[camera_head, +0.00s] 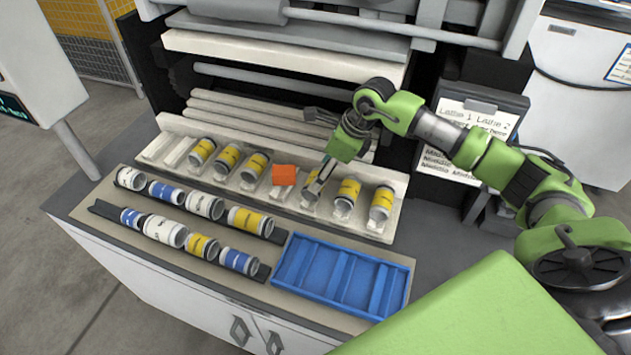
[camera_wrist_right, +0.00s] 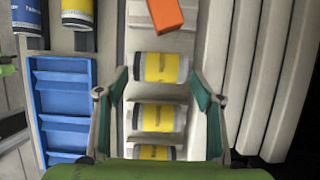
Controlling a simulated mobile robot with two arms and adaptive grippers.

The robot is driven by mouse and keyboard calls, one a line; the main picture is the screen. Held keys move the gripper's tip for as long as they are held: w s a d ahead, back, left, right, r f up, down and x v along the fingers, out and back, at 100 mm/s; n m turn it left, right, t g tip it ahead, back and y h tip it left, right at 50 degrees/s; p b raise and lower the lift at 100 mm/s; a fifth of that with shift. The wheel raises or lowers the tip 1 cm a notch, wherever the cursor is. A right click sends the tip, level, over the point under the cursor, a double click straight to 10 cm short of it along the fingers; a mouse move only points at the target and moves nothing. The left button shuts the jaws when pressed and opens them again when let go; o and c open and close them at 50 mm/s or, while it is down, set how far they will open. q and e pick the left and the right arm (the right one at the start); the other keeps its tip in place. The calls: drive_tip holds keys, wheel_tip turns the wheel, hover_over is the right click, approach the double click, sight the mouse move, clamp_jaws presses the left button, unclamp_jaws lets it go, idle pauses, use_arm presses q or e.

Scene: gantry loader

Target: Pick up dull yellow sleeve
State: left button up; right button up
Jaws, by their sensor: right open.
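Several yellow-banded sleeves with pale ends lie in the slots of a white rack (camera_head: 150,150). Three are left of an orange block (camera_head: 284,175); three are right of it: a sleeve near the block (camera_head: 311,190), a middle one (camera_head: 347,190) and an end one (camera_head: 382,200). I cannot tell which is the dull yellow one. My right gripper (camera_head: 320,178) is over the sleeve nearest the block and partly hides it. In the wrist view my right gripper (camera_wrist_right: 158,88) is open, its green fingers either side of the row. That sleeve (camera_wrist_right: 160,68) lies near the fingertips. My left gripper is not in view.
In front, more blue, white and yellow sleeves (camera_head: 204,205) lie in two rows on a dark-railed holder (camera_head: 103,210). An empty-looking blue tray (camera_head: 340,275) stands right of them. Pale machine bars (camera_head: 260,110) run close behind the rack.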

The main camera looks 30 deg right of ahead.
drive_tip(key=shift+a+f+p, duration=0.2)
drive_tip(key=shift+f+p, duration=0.1)
drive_tip(key=shift+p, duration=0.1)
drive_tip(key=p+x, duration=0.1)
drive_tip(key=x, duration=0.2)
drive_tip(key=shift+w+f+p, duration=0.2)
drive_tip(key=shift+f+p, duration=0.05)
drive_tip(key=shift+p, duration=0.1)
drive_tip(key=shift+w+f, duration=0.15)
drive_tip(key=shift+f, duration=0.3)
drive_tip(key=shift+c, duration=0.3)
drive_tip(key=c, duration=1)
drive_tip(key=shift+r, duration=0.1)
drive_tip(key=shift+r, duration=0.1)
